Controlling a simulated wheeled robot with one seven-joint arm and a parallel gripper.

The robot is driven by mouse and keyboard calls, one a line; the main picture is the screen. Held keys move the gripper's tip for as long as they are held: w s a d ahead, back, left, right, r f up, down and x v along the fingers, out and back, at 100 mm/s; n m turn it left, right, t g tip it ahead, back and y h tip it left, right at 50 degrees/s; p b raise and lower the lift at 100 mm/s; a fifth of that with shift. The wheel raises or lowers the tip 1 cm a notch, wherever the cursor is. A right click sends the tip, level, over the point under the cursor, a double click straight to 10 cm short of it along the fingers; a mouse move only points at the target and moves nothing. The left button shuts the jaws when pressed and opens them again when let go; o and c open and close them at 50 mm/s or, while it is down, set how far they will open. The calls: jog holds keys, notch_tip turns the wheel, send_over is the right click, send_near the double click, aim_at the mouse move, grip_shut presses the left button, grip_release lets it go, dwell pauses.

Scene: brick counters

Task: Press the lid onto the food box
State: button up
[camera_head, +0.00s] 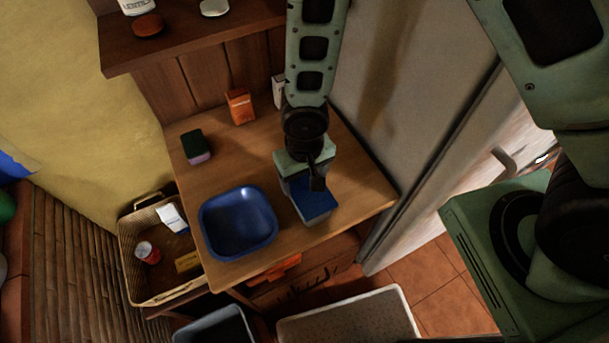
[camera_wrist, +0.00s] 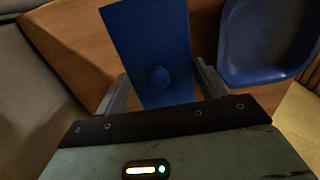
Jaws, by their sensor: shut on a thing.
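The blue lid (camera_head: 314,204) is a flat rectangular plate below my gripper (camera_head: 314,185), over the right part of the wooden counter. In the wrist view the lid (camera_wrist: 150,40) shows a small round knob and lies between the two fingers of my gripper (camera_wrist: 160,82). The fingers stand apart, one on each side of it, and my gripper is shut on the lid. The food box cannot be made out clearly; a thin pale edge shows just under the lid's front, and the lid and my gripper hide what is below.
A blue bowl (camera_head: 238,222) stands left of my gripper on the counter (camera_head: 215,170). A sponge (camera_head: 196,147), an orange box (camera_head: 239,106) and a white box (camera_head: 278,91) stand farther back. A wicker basket (camera_head: 130,240) is at the left, a tall grey door (camera_head: 395,110) at the right.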

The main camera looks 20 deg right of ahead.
dwell(0.4)
jog(key=o, duration=1)
jog(key=shift+o, duration=0.5)
jog(key=shift+r, duration=0.1)
jog(key=shift+r+p, duration=2.6)
jog(key=shift+r, duration=0.8)
grip_shut()
jog(key=shift+f, duration=0.15)
